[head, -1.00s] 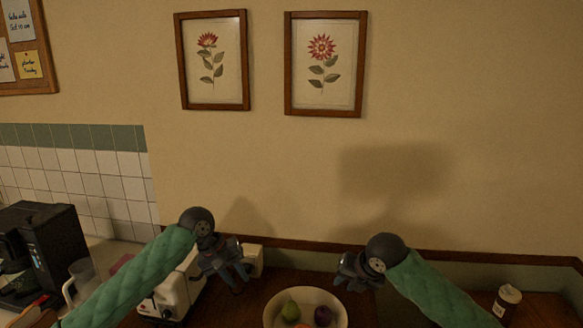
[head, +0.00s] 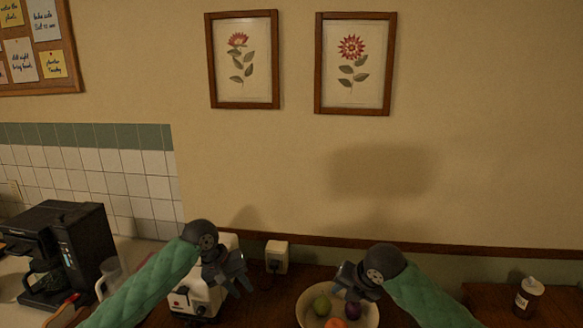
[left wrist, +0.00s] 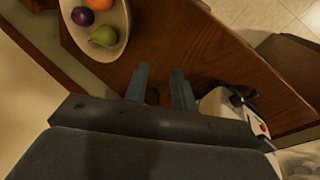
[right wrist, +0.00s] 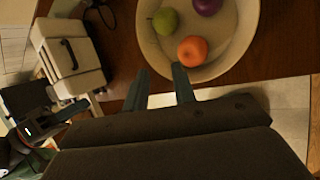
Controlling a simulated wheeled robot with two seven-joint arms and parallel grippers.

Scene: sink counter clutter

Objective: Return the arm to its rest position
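The bowl holds a green pear (head: 321,306), a purple plum (head: 353,310) and an orange (head: 335,323). A coffee machine (head: 85,245) stands at left. A white-capped bottle (head: 527,298) stands at right.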

